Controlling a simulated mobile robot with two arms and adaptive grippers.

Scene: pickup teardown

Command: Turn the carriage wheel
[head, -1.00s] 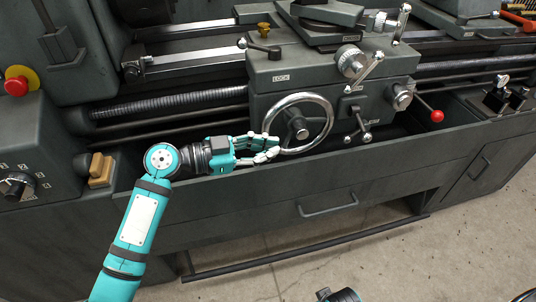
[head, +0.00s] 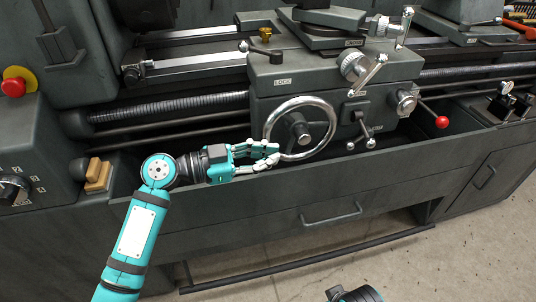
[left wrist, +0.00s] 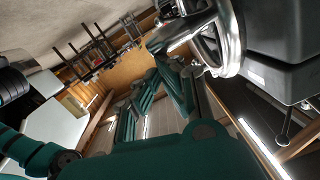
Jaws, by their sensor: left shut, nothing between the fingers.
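The carriage wheel (head: 328,148) is a chrome handwheel with a dark hub (head: 299,128) on the front of the grey carriage apron (head: 262,108). My left gripper (head: 275,154) is shut and empty, at the lower left of the wheel rim. Its fingertips overlap the rim in the head view; whether they touch it I cannot tell. In the left wrist view the chrome rim (left wrist: 232,40) is at the upper right, close to the fingers. My right gripper does not show clearly in either view.
A red-knobbed lever (head: 441,122) and small chrome levers (head: 366,132) stand right of the wheel. A deep grey tray wall (head: 400,165) is below the wheel. A red stop button (head: 14,87) is far left.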

